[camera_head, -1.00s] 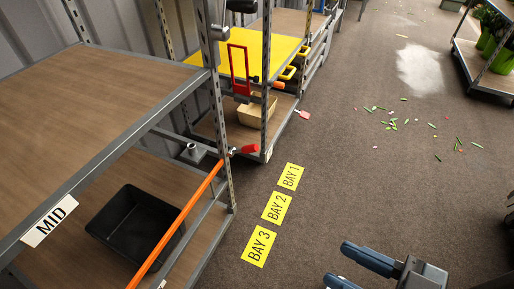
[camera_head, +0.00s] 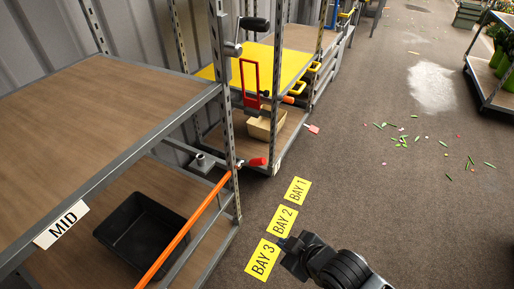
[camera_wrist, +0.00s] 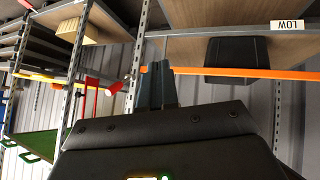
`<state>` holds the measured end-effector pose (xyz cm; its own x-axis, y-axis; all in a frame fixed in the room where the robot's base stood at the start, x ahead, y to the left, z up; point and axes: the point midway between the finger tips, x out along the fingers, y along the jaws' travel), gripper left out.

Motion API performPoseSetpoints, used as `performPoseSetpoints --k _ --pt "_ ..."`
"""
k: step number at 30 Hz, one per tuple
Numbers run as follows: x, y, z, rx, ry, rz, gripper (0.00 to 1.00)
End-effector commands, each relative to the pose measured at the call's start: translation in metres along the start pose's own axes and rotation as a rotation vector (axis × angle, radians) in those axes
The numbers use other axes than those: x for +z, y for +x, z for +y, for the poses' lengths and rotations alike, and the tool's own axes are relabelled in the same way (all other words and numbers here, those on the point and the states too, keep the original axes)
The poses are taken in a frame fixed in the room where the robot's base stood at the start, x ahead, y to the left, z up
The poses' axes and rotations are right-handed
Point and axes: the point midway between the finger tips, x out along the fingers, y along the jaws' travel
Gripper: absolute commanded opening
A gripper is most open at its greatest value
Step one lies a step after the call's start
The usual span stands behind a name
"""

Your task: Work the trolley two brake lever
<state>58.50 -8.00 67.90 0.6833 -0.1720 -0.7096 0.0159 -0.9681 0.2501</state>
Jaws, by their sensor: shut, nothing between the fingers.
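A red-handled lever (camera_head: 253,162) sticks out from the corner post of the near rack trolley, above the floor. A second, smaller red paddle (camera_head: 313,128) sits low at the corner of the trolley behind. No trolley number is readable, so I cannot tell which is trolley two's brake lever. My gripper (camera_head: 287,244) is over the floor by the yellow bay plates, to the right of and apart from the near trolley. In the wrist view my blue-grey fingers (camera_wrist: 157,86) are together and empty. A red piece (camera_wrist: 115,87) shows left of them.
An orange bar (camera_head: 185,230) slants across the near trolley's front, with a black bin (camera_head: 140,222) behind it on the lower shelf. A black crank (camera_head: 255,23) and red frame (camera_head: 250,80) stand above. The aisle floor (camera_head: 400,200) is mostly clear, with scattered green bits.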

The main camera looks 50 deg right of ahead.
Motion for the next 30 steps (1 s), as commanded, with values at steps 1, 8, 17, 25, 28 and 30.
performPoseSetpoints --k 1,8,17,25,28,30 --pt "-0.009 0.019 0.009 0.004 -0.005 -0.031 0.0" --pt "-0.037 0.082 0.045 -0.02 -0.038 -0.209 0.0" --pt "-0.1 0.128 0.106 -0.106 -0.061 -0.419 0.0" --pt "-0.166 0.13 0.161 -0.222 -0.071 -0.564 0.0" --pt "-0.191 0.123 0.182 -0.269 -0.074 -0.605 0.0" --pt "-0.208 0.117 0.194 -0.304 -0.077 -0.632 0.0"
